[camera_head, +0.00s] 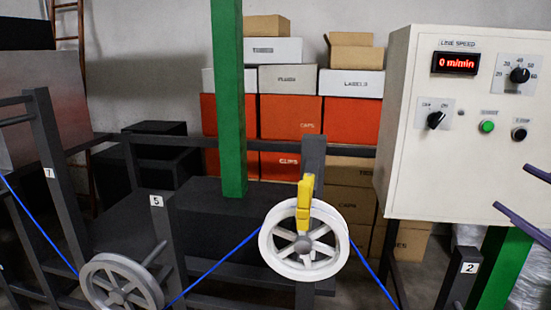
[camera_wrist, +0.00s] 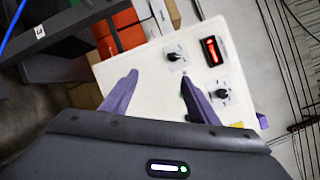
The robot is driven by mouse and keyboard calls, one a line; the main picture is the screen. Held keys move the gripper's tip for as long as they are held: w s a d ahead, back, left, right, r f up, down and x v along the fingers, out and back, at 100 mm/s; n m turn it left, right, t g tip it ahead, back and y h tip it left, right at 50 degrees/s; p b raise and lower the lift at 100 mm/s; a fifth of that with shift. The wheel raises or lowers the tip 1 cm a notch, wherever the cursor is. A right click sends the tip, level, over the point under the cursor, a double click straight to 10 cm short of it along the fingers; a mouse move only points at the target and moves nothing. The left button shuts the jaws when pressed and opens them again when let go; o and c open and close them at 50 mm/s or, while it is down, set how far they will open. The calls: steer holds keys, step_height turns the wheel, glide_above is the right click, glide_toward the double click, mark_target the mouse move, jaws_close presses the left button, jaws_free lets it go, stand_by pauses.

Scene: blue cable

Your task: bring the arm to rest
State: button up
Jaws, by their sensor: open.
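My gripper (camera_head: 512,188) shows at the right edge of the head view, in front of the lower right of the control panel. Only its two dark purple fingers are in that view; the rest of my arm is out of frame. In the wrist view my gripper (camera_wrist: 158,88) has its fingers spread apart with nothing between them. Behind them is the white face of the control panel (camera_wrist: 150,65), seen tilted. I cannot tell how far the fingertips are from it.
The control panel (camera_head: 420,165) reads 0 m/min. A blue cable (camera_head: 210,270) runs by a white wheel (camera_head: 271,252) with a yellow piece (camera_head: 304,205) over it, and a lower left wheel (camera_head: 118,283). A green post (camera_head: 229,110) stands mid-view. Boxes (camera_head: 290,117) are stacked behind.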

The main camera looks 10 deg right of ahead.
steer(key=w+a+f+n+g+y, duration=0.1)
steer(key=w+a+f+n+g, duration=0.3)
steer(key=a+f, duration=0.55)
steer(key=w+a+f+n+g+y, duration=0.25)
steer(key=w+a+f+g, duration=0.2)
steer(key=a+f, duration=0.45)
steer(key=s+a+f+n+g+h, duration=0.2)
steer(key=s+a+f+n, duration=0.1)
steer(key=s+a+n, duration=0.3)
steer(key=s+a+f+n+g+h, duration=0.2)
steer(key=s+a+f+n+h, duration=0.1)
steer(key=s+a+n, duration=0.4)
steer(key=s+f+n, duration=0.1)
steer(key=n, duration=0.2)
steer(key=shift+g, duration=0.35)
steer(key=shift+h, duration=0.25)
steer(key=shift+d, duration=0.15)
